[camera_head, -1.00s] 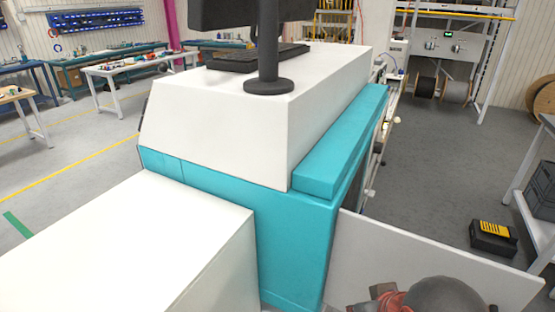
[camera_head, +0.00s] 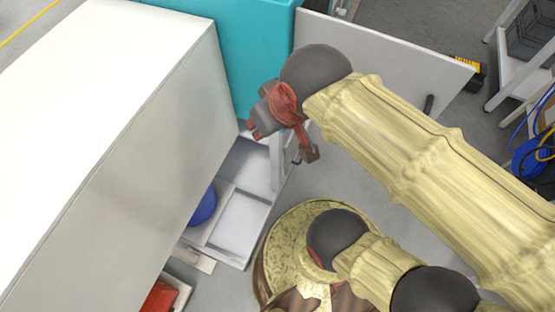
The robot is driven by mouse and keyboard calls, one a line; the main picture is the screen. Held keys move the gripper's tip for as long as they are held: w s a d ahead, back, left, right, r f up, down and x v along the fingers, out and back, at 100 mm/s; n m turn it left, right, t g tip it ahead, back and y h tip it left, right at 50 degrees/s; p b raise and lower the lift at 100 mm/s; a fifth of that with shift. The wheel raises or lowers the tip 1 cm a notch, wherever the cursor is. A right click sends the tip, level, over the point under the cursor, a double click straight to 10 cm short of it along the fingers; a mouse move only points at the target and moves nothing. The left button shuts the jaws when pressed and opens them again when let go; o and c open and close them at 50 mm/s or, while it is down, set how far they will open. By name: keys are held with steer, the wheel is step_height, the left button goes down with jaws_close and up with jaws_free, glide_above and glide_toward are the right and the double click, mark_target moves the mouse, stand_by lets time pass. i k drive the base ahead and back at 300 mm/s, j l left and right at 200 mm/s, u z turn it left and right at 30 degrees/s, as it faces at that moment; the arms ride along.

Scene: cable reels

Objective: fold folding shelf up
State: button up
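My gripper (camera_head: 284,139), red and grey, points down near the top centre of the view, beside the lower corner of the teal machine. Its two fingers look spread apart, with nothing seen between them. A flat white panel (camera_head: 385,50) stands out from the teal machine behind my wrist, with a dark handle (camera_head: 428,104) near its lower right part. Below my gripper is a low pale shelf-like surface (camera_head: 241,225) beside the white cabinet. I cannot tell for sure which of these is the folding shelf. My arm hides part of the panel.
A large white cabinet (camera_head: 110,130) fills the left. The teal machine (camera_head: 255,40) stands behind it. A blue round thing (camera_head: 202,208) and a red thing (camera_head: 160,297) are low beside the cabinet. A rack stands at the upper right.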

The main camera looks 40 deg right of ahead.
mark_target(290, 148)
steer(key=l+u, duration=0.45)
steer(key=k+l+u, duration=0.2)
steer(key=u, duration=0.25)
steer(key=k+l+u, duration=0.15)
steer(key=l+u, duration=0.15)
steer(key=u, duration=0.2)
steer(key=k+l+u, duration=0.2)
steer(key=u, duration=0.25)
steer(key=k+l+u, duration=0.1)
steer(key=k+l, duration=0.15)
steer(key=k, duration=0.15)
steer(key=k+l+u, duration=0.1)
steer(key=k, duration=0.35)
steer(key=k+l+u, duration=0.1)
steer(key=k+l, duration=0.15)
steer(key=k, duration=0.2)
